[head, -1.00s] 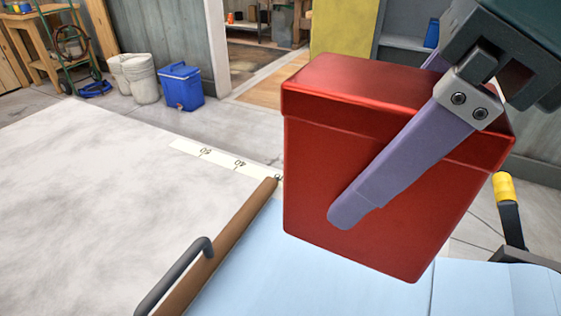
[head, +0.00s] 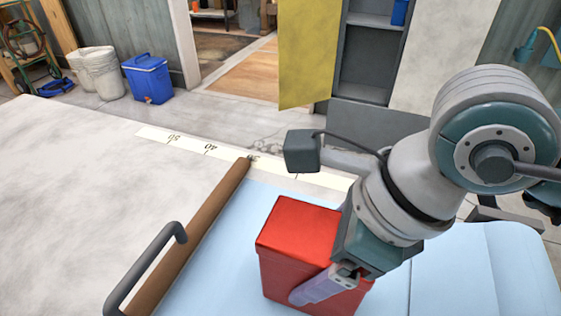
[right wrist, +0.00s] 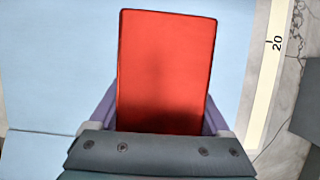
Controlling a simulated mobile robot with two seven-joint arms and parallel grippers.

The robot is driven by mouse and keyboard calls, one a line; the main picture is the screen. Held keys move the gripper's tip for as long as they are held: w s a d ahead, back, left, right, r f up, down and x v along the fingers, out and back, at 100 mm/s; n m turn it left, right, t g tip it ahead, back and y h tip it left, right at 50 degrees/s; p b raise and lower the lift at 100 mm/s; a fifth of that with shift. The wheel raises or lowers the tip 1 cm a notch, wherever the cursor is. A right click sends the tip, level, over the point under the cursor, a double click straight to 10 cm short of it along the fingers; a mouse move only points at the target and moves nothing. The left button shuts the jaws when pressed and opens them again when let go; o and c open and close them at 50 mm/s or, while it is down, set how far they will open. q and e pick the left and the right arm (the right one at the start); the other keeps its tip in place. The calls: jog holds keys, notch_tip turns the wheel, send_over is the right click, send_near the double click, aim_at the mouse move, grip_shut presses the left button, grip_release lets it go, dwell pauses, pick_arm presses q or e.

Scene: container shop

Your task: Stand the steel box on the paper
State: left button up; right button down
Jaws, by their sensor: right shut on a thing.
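The steel box (head: 297,228) is red and upright with its lid on top. It is over the light blue paper (head: 455,265) in the head view. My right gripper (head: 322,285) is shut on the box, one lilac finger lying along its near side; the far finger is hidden. In the right wrist view the box (right wrist: 165,70) sits between both fingers of the gripper (right wrist: 160,118), with paper (right wrist: 50,70) around it. The box's bottom edge is cut off or hidden, so I cannot tell whether it touches the paper. My left gripper is not in view.
A brown bar (head: 215,215) with a grey handle (head: 145,265) lies along the paper's left edge. A white measuring strip (head: 225,155) runs along the far edge. The pale table top (head: 80,200) at left is clear. A blue cooler (head: 147,78) stands on the floor beyond.

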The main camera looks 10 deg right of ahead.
jog(key=shift+f, duration=0.2)
jog(key=shift+f, duration=0.15)
grip_release()
